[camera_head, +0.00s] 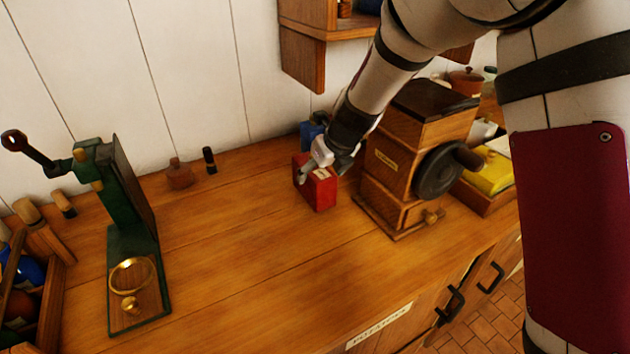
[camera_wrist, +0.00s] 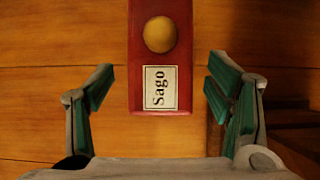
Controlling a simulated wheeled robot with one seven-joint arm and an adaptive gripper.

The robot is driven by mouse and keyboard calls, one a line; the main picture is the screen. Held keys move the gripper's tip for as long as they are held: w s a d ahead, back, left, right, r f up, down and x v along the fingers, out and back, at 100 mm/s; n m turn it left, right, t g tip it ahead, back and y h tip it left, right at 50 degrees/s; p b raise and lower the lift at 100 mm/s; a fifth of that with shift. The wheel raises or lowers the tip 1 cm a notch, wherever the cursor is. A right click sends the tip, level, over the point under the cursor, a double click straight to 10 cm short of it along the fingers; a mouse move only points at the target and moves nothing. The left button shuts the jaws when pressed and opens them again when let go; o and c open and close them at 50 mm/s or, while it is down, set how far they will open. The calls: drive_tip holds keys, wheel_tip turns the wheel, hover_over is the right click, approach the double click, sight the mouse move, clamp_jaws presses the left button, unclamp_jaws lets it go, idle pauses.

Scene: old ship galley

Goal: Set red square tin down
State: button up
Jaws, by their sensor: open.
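The red square tin (camera_head: 319,190) stands upright on the wooden counter, left of the wooden grinder. In the wrist view the tin (camera_wrist: 120,82) would read as a red top with a round yellowish knob (camera_wrist: 160,34) and a "Sago" label (camera_wrist: 160,88). My gripper (camera_head: 318,168) is at the tin's top in the head view. In the wrist view my gripper (camera_wrist: 158,92) is open, with a green-padded finger on each side of the tin and a gap to both. The tin's back is hidden.
The wooden grinder (camera_head: 408,150) with its dark wheel (camera_head: 440,172) stands close right of the tin. A blue object (camera_head: 312,132) is behind it. A green stand (camera_head: 130,230) with a brass ring is at left. The counter (camera_head: 240,270) in front is clear.

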drive_tip(key=shift+b+x, duration=0.3)
drive_tip(key=shift+x, duration=2.8)
drive_tip(key=shift+w+r, duration=0.15)
drive_tip(key=c, duration=1.5)
drive_tip(key=shift+c, duration=0.6)
drive_tip(key=shift+a+r, duration=0.1)
drive_tip(key=shift+r, duration=0.1)
